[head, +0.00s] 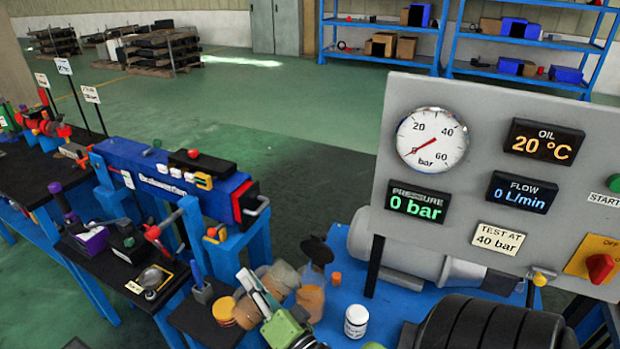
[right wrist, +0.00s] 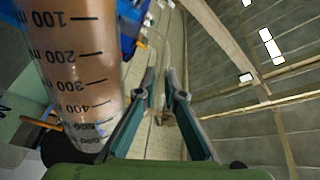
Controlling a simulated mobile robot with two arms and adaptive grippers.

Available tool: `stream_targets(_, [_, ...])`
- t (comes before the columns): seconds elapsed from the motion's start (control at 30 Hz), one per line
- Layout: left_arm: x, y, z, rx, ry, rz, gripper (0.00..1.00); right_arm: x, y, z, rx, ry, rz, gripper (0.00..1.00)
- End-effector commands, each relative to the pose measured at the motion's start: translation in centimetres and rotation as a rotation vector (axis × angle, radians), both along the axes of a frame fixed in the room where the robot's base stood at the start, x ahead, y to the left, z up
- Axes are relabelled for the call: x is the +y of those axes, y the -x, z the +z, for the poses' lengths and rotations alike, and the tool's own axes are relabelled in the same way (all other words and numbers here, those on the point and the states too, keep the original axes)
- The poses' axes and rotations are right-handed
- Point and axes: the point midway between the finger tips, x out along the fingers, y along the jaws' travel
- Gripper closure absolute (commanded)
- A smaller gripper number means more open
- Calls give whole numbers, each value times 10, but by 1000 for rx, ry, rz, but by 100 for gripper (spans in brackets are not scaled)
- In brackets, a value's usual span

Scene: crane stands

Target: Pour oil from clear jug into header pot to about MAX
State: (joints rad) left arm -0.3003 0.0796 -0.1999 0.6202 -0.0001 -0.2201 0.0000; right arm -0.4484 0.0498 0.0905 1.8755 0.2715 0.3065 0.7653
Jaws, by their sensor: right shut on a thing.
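My right gripper (head: 262,296), green with grey fingers, is low in the middle of the head view, over the blue bench. The grip point on the jug is hard to see. Tan and brown shapes crowd around the gripper in the head view; I cannot clearly make out the header pot or a MAX mark. My left gripper is out of view.
A grey gauge panel (head: 480,235) stands at the right, reading 0 bar, 20 °C and 0 L/min. A white labelled jar (head: 356,321) and an orange tin (head: 223,311) stand near my right gripper. A blue cylinder assembly (head: 170,170) is at the left.

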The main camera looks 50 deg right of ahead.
Motion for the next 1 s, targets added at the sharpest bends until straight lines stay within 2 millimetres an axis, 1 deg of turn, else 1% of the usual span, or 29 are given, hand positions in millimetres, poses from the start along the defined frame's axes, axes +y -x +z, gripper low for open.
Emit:
stream_targets(0.03, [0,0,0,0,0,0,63,0,0,3,-6,0,0,100])
stream_targets(1.0, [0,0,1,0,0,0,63,-5,1,10,-20,-60,-1,100])
